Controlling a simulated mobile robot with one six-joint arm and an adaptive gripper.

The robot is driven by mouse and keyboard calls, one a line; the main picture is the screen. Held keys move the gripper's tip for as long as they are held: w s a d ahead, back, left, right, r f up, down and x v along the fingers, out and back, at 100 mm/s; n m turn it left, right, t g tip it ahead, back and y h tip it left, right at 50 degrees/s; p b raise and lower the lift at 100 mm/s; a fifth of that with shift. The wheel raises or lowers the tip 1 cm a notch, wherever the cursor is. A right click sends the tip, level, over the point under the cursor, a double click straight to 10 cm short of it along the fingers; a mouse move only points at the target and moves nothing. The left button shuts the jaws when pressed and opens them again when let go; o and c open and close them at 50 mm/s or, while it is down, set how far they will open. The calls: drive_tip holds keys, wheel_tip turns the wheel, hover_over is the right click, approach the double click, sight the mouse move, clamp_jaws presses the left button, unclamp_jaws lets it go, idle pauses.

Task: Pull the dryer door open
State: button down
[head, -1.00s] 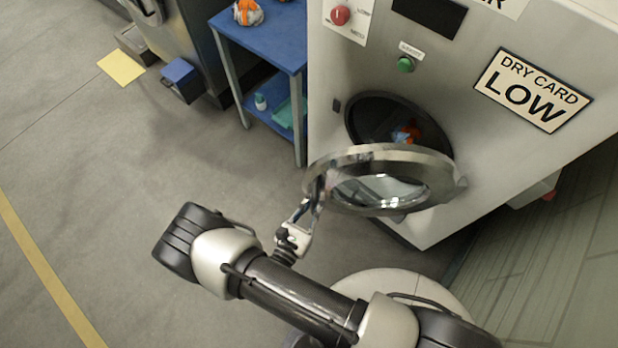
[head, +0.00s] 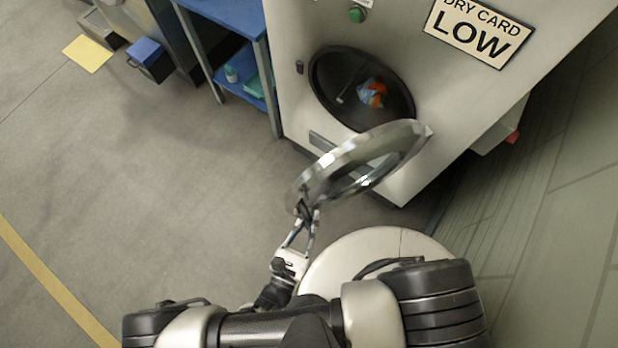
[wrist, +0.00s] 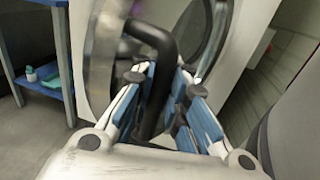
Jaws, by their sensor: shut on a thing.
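The dryer (head: 455,110) is a pale grey machine at the upper right of the head view. Its round door (head: 345,160) has a metal ring and stands swung well open, out from the dark drum opening (head: 335,90). An orange and blue bundle (head: 375,94) lies inside the drum. My gripper (head: 305,213) is at the door's outer edge. In the wrist view a dark bent handle (wrist: 160,85) runs between my gripper's blue-padded fingers (wrist: 160,90), which are shut on it. The door's ring (wrist: 98,60) shows at the left there.
A blue shelf table (head: 235,60) stands left of the dryer; it also shows in the wrist view (wrist: 45,85). A blue box (head: 150,60) and a yellow floor patch (head: 87,53) are farther left. The grey floor at left is clear. A wall is at right.

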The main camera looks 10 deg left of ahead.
drive_tip(key=shift+s+a, duration=0.1)
drive_tip(key=shift+a, duration=0.3)
drive_tip(key=c, duration=1.8)
unclamp_jaws()
drive_tip(key=shift+s, duration=0.15)
drive_tip(key=shift+o, duration=1.1)
drive_tip(key=shift+d, duration=0.15)
drive_tip(key=v, duration=1.2)
